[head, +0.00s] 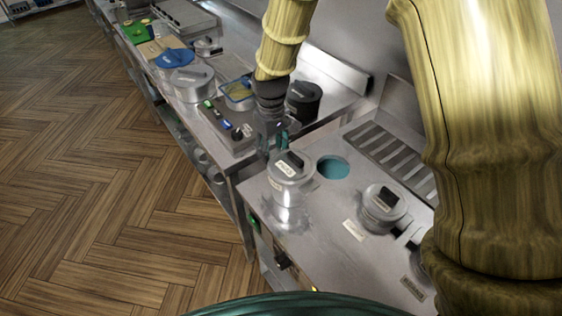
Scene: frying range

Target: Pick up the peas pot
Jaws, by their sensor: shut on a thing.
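The peas pot (289,191) is a metal cylinder with a lid, a dark lid handle and a white label that seems to read "PEAS". Its side shows, and it is out of the round teal-lined well (333,167) to its right, which is empty. My gripper (277,146) is at the pot's far side and shut on it; the pot partly hides the fingertips. I cannot tell exactly where the fingers grip, nor how far the pot's base is above the steel top (325,240).
A second lidded pot (384,207) sits in the top at right, partly near my arm. A slotted grille (385,150) lies behind. On the left counter are a black pot (303,98), a large lidded pot (192,82), a blue lid (174,57) and a control box (228,127). Wooden floor is free at left.

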